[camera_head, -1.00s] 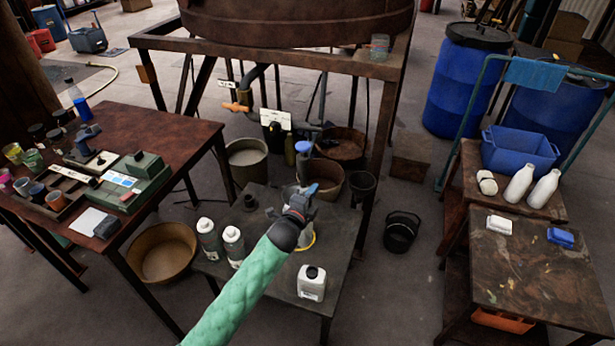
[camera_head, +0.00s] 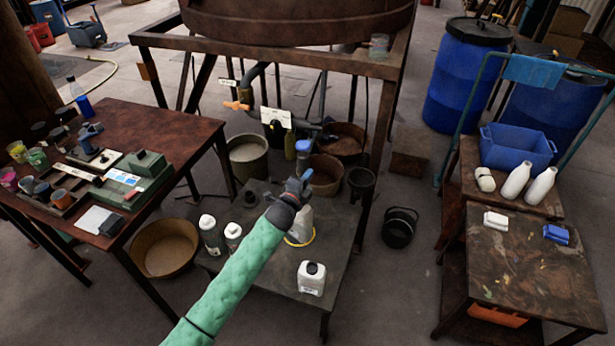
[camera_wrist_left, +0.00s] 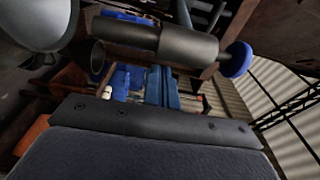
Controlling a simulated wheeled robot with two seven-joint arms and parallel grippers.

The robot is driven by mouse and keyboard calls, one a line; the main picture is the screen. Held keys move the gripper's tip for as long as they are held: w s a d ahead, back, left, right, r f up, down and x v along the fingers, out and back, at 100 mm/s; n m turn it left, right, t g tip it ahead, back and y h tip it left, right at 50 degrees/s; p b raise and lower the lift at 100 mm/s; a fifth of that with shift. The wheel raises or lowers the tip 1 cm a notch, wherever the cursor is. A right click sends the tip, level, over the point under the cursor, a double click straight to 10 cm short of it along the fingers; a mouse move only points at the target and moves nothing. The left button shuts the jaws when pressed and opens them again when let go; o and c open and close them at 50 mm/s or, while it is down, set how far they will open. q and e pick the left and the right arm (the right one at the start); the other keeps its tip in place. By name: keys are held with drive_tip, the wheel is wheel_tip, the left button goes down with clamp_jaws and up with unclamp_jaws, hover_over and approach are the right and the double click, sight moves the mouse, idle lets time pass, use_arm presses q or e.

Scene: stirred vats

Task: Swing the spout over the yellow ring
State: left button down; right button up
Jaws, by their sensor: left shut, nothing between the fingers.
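The yellow ring (camera_head: 300,242) lies on the low grey table, around the foot of a pale grey cone-shaped thing (camera_head: 301,226). My left gripper (camera_head: 298,186) is shut and empty above the table, behind the ring in the picture. A grey upright post with a blue top (camera_head: 304,148) stands just beyond it. In the left wrist view a grey cylinder (camera_wrist_left: 160,42) with a blue knob (camera_wrist_left: 238,59) passes close by; it looks like this post. I cannot tell for certain which part is the spout; my gripper and arm hide part of that area. My right gripper is not in view.
White-capped bottles (camera_head: 210,235) and a white jug (camera_head: 311,278) stand on the low table (camera_head: 338,235). Buckets (camera_head: 247,157) stand behind it, under the vat frame (camera_head: 270,52). A black cup (camera_head: 361,180) is at the table's right rear. A wooden table (camera_head: 160,125) is at the left.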

sight(300, 171)
use_arm(q)
drive_tip(key=shift+w+a, duration=0.15)
drive_tip(key=shift+a, duration=0.7)
drive_tip(key=shift+w+a, duration=0.15)
drive_tip(key=shift+a, duration=0.7)
drive_tip(key=shift+a, duration=0.1)
